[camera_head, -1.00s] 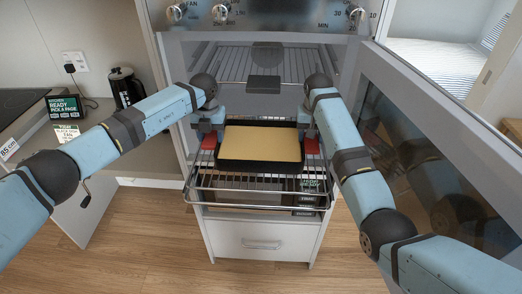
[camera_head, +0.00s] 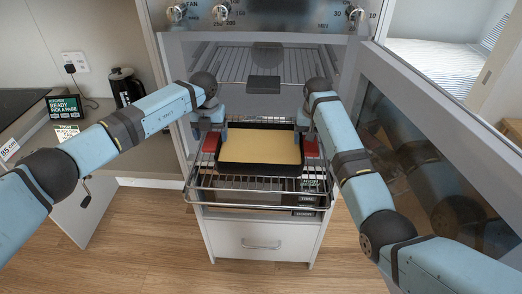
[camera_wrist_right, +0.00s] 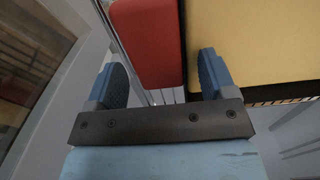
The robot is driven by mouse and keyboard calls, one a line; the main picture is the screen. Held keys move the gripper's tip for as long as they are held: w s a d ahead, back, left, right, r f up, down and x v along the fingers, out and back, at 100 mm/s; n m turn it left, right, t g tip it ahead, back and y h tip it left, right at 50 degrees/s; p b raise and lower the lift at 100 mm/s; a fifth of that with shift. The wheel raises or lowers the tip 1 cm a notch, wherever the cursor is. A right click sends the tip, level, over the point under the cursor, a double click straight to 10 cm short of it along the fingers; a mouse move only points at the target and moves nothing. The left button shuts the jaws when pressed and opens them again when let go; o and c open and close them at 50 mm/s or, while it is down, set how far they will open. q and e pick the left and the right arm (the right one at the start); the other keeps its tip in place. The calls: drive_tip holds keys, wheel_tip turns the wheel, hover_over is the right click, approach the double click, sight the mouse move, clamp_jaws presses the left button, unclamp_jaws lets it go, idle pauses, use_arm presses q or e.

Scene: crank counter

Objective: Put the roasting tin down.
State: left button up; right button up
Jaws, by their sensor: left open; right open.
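The roasting tin is dark with a yellow filling; its front wall (camera_head: 258,170) shows in the head view. It rests on the pulled-out wire rack (camera_head: 262,203). It has a red handle on its left side (camera_head: 211,142) and another on its right side (camera_head: 310,148). My left gripper (camera_head: 212,128) is open just above the left handle. My right gripper (camera_head: 306,130) is open just above the right handle. In the right wrist view the right handle (camera_wrist_right: 147,40) lies beyond the gap between the open fingers, with the yellow filling (camera_wrist_right: 258,40) beside it.
The oven cavity with another rack (camera_head: 232,62) is behind the tin. The open oven door (camera_head: 430,170) stands close to my right arm. A drawer front (camera_head: 260,240) is below the rack. A counter with a dark cafetiere (camera_head: 125,88) is at the left.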

drive_tip(key=shift+r, duration=0.25)
use_arm(q)
wheel_tip(320, 180, up, 10)
drive_tip(key=shift+r, duration=0.2)
use_arm(e)
wheel_tip(320, 180, up, 7)
idle(0.5)
